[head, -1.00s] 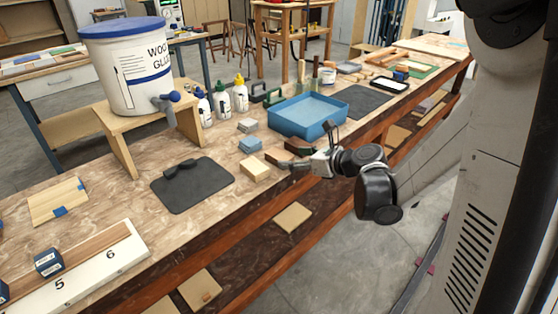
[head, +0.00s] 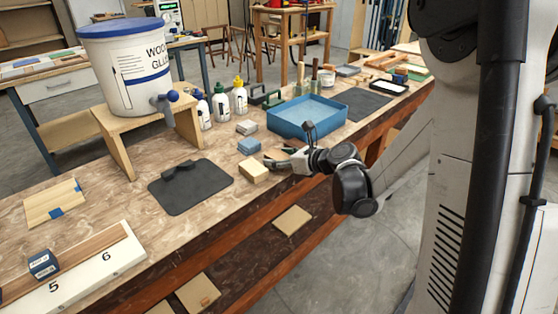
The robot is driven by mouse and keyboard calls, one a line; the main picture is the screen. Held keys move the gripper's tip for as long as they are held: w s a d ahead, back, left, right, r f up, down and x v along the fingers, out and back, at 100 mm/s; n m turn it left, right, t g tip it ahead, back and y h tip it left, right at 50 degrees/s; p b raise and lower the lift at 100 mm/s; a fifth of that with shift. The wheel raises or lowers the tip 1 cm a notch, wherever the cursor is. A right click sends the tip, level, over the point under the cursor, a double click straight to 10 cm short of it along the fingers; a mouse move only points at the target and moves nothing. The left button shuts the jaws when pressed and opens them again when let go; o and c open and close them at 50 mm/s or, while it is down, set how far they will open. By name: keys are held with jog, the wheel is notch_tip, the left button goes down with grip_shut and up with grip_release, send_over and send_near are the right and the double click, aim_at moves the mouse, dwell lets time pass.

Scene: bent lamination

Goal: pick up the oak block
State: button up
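The light wooden block that fits the oak block (head: 254,170) lies on the workbench (head: 120,170), to the right of the dark mat. My gripper (head: 270,159) is low over the bench just right of and behind this block, with its fingers pointing left. The fingers look spread apart, with nothing clearly held between them. They are small in view, and I cannot tell whether they touch the block. The gripper hides part of the bench and the darker blocks behind it.
A blue tray (head: 271,123) stands behind my gripper. A blue block (head: 249,146) and a grey block (head: 246,127) lie nearby. A dark mat (head: 205,195) is to the left. Glue bottles (head: 221,103) and a large glue bucket (head: 118,75) stand at the back.

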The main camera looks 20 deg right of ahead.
jog(key=c, duration=0.9)
jog(key=shift+c, duration=0.2)
jog(key=shift+r, duration=0.15)
